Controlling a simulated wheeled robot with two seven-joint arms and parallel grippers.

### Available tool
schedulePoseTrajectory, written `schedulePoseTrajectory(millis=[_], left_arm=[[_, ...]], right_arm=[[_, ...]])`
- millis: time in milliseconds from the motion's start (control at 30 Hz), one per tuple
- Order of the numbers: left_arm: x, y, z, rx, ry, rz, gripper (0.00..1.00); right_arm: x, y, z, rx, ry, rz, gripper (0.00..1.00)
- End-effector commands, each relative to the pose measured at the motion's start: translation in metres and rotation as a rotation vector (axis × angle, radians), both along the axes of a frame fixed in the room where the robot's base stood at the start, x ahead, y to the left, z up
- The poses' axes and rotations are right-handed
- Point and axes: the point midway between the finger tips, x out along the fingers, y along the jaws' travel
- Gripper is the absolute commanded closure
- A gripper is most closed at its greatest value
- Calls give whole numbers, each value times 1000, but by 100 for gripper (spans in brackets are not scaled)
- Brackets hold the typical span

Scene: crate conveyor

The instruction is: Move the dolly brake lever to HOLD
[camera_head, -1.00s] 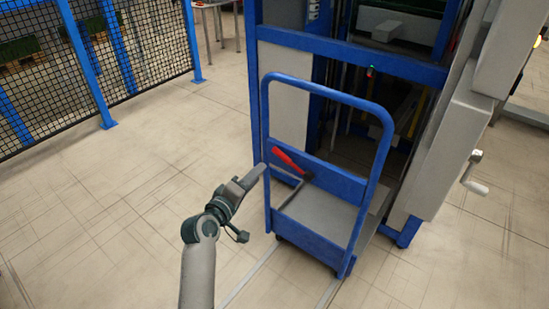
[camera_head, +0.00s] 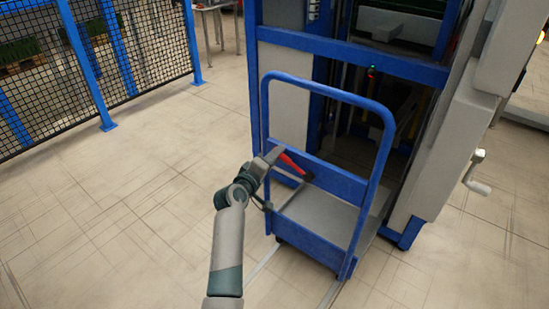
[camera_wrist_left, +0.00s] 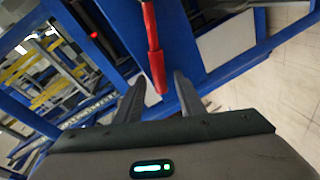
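The dolly (camera_head: 330,93) has a blue tube frame and a grey deck, and stands in front of the blue and grey machine. Its red brake lever (camera_head: 292,164) is on the blue crossbar, slanting from upper left down to the right. My left gripper (camera_head: 274,154) is at the lever's upper left end. In the left wrist view, the red lever (camera_wrist_left: 153,45) reaches between the two spread fingers of my left gripper (camera_wrist_left: 159,80), with gaps on both sides. No HOLD marking is readable. My right gripper is not in view.
The machine (camera_head: 345,48) stands close behind the dolly, with a hand crank (camera_head: 475,172) on its right side. A mesh fence (camera_head: 150,45) with blue posts is at the back left. The floor on the left is clear.

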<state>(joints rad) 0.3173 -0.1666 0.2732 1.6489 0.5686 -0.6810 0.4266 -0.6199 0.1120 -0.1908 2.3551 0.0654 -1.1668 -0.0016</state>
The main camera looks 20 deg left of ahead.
Motion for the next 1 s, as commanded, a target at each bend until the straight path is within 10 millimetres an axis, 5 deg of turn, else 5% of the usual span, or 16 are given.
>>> schedulePoseTrajectory(millis=[167, 333, 1000], left_arm=[[0, 0, 0, 0, 0, 0, 64], [0, 0, 0, 0, 0, 0, 100], [-4, -8, 19, 144, -50, -2, 100]], right_arm=[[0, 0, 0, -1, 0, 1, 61], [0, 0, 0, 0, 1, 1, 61], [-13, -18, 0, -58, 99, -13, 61]])
